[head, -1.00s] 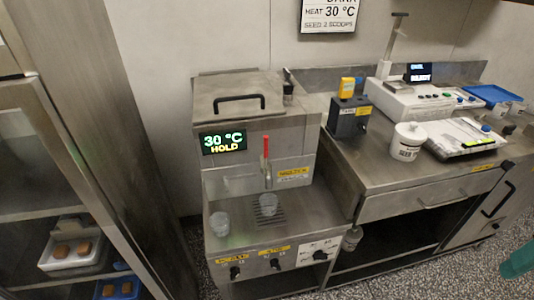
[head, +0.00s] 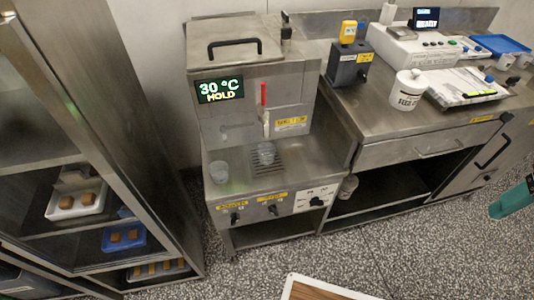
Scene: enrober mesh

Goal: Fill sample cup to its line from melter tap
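The melter (head: 228,118) is a steel cabinet with a lid and a display reading 30 °C HOLD. Its tap has an upright red handle (head: 263,94) above a spout (head: 266,122). A clear cup (head: 265,153) stands on the slotted drip grate (head: 268,166) below the tap. A second clear cup (head: 219,172) stands on the shelf to the left of the grate. Both look empty, but their fill lines are too small to make out.
A steel counter (head: 385,118) on the right holds a white seed pot (head: 407,90), a white machine and a dark box with a yellow device (head: 348,32). A rack with trays (head: 75,204) stands at the left. A wood-topped, white-edged surface (head: 317,290) shows at the bottom.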

